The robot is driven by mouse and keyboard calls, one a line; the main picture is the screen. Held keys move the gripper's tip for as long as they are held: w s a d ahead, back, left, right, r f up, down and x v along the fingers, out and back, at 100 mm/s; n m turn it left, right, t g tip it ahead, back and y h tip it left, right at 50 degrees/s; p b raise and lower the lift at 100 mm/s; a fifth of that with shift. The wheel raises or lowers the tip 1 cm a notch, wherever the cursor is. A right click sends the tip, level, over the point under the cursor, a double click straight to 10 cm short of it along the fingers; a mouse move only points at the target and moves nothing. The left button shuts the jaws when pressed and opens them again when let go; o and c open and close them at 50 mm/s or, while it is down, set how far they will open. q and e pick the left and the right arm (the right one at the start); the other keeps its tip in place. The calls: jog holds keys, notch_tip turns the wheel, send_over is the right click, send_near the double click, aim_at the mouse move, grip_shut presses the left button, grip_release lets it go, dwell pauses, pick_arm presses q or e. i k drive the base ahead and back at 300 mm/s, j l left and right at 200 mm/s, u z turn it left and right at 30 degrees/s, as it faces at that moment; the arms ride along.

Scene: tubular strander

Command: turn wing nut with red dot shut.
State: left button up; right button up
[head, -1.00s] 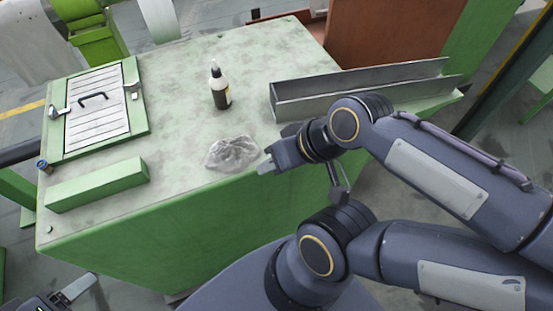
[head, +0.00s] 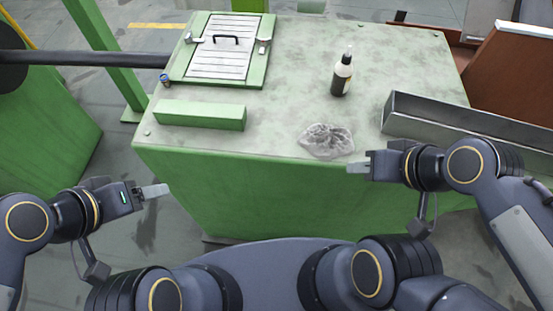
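A louvered hatch panel (head: 217,58) with a dark handle lies in a green frame on the green machine top, at the upper left of the head view. A small metal wing-nut-like fastener (head: 190,38) sits at its left edge and another (head: 264,43) at its right edge. I cannot make out a red dot on either. My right gripper (head: 358,166) is at the front edge of the top, beside a crumpled clear bag and far from the fasteners. My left gripper (head: 155,190) is in front of the machine, below its top. Neither gripper visibly holds anything; finger gaps are unclear.
A small blue-rimmed part (head: 165,80) is near the hatch. The middle of the top is clear.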

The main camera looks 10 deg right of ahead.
aim_at(264, 43)
jog(key=j+u, duration=0.25)
jog(key=u, duration=0.2)
jog(key=i+j+u, duration=0.2)
jog(key=u, duration=0.2)
